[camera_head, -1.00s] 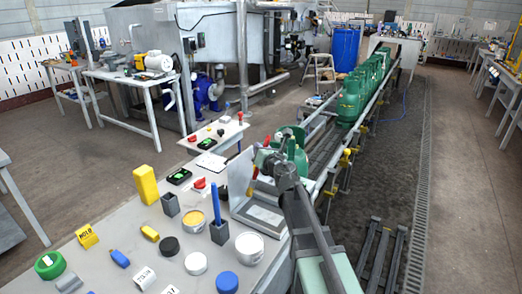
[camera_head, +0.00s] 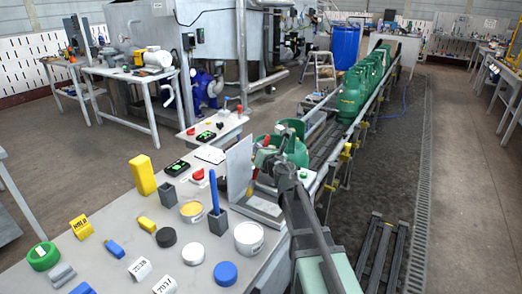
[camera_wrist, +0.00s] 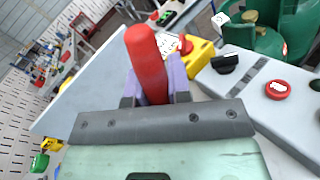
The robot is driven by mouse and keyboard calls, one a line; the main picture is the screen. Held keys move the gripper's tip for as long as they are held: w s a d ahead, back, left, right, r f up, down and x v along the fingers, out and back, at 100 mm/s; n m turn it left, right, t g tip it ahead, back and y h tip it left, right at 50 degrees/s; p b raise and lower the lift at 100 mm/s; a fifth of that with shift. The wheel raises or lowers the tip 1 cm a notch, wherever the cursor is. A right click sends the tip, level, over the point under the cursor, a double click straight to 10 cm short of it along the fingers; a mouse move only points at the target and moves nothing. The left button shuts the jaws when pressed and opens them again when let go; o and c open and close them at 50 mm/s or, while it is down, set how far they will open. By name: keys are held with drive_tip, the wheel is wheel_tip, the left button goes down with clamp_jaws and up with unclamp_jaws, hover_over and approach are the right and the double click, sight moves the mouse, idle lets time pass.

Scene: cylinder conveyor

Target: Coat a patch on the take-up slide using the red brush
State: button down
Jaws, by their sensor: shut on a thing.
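My gripper (camera_wrist: 155,92) is shut on the red brush (camera_wrist: 147,60). In the head view my gripper (camera_head: 268,160) is beyond the table's far right corner, by the pale upright panel (camera_head: 240,168) and near the green cylinders. I cannot make out for sure which part is the take-up slide. A grey surface (camera_wrist: 250,95) with a black knob (camera_wrist: 225,63), a dark strip and a red button (camera_wrist: 278,89) lies right of the fingers in the wrist view.
On the table (camera_head: 120,215) stand a blue-handled tool in a grey holder (camera_head: 218,223), an empty grey holder (camera_head: 168,196), a tin with yellowish contents (camera_head: 191,211) and a white tin (camera_head: 249,237). Green cylinders (camera_head: 353,95) line the conveyor.

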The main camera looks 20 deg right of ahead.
drive_tip(key=shift+f+b, duration=0.8)
drive_tip(key=shift+s+d, duration=0.1)
drive_tip(key=s+d, duration=0.8)
drive_tip(key=s, duration=0.1)
drive_tip(key=shift+s+d, duration=0.15)
drive_tip(key=shift+d, duration=0.2)
idle(0.8)
